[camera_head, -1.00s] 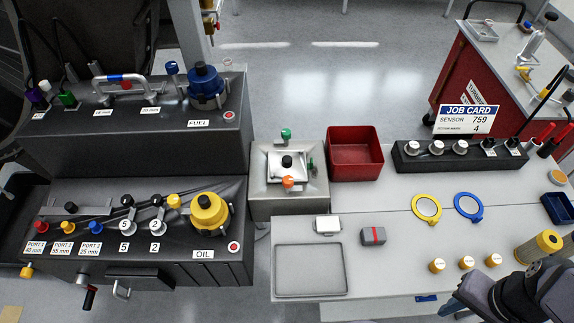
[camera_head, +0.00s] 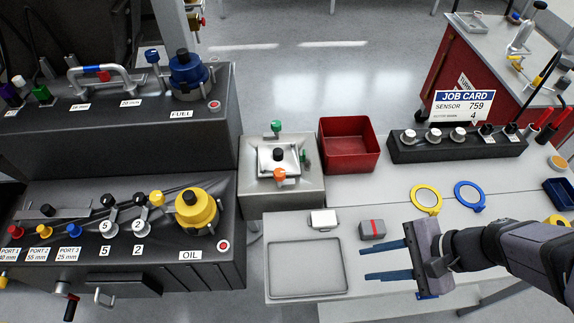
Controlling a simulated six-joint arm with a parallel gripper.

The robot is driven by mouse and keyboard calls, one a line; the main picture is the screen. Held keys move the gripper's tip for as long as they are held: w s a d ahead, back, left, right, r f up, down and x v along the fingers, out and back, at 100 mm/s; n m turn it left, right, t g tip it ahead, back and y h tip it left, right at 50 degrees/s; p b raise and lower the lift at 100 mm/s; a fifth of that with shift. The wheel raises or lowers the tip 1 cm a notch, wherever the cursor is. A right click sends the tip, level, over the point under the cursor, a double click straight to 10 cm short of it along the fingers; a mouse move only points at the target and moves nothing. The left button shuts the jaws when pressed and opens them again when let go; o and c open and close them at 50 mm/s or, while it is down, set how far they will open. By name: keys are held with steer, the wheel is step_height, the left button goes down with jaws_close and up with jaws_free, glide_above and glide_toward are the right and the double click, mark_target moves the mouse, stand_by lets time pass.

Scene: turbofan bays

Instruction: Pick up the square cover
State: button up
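The square cover (camera_head: 266,162) is a small silver plate with a black knob in its middle. It sits on top of a grey metal box (camera_head: 250,200) in the middle of the view. A green-topped knob stands at its back edge, an orange one at its front edge and a small green one at its right. My gripper (camera_head: 364,263) is at the lower right, over the white bench. Its two long blue-grey fingers point left, spread apart with nothing between them. It is well to the right of and nearer than the cover, not touching it.
A red bin (camera_head: 349,165) stands right of the metal box. A white block (camera_head: 324,219), a grey block with a red stripe (camera_head: 372,229) and a shallow tray (camera_head: 306,294) lie left of my gripper. Dark consoles with a yellow oil cap (camera_head: 197,209) fill the left.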

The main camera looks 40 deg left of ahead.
steer(key=a+m+y+b, duration=0.1)
steer(key=a, duration=0.2)
steer(key=w+a+m+y+b, duration=0.1)
steer(key=a+m+y, duration=0.1)
steer(key=a, duration=0.2)
steer(key=w+a+m+y+b, duration=0.1)
steer(key=a, duration=0.3)
steer(key=shift+w+a+f+m+y, duration=0.1)
steer(key=shift+a+m+y, duration=0.2)
steer(key=shift+m, duration=0.1)
steer(key=w+a+r+m+t+y+b, duration=0.2)
steer(key=w+a+m+y+b, duration=0.3)
steer(key=a, duration=0.3)
steer(key=m+p, duration=0.1)
steer(key=p, duration=0.3)
glide_toward(278, 151)
steer(key=shift+s+a+f+t, duration=0.15)
steer(key=shift+s+a+t, duration=0.05)
steer(key=shift+a, duration=0.3)
steer(key=shift+s+a+f+t, duration=0.15)
steer(key=shift+s+a+t, duration=0.1)
steer(key=shift+a, duration=0.25)
steer(key=shift+a+r, duration=0.1)
steer(key=shift+a, duration=0.45)
steer(key=shift+w+a+f+p, duration=0.15)
steer(key=shift+a+p, duration=0.45)
steer(key=shift+a, duration=0.4)
steer(key=shift+a+f+p, duration=0.2)
steer(key=shift+a+p, duration=0.4)
steer(key=shift+a, duration=0.45)
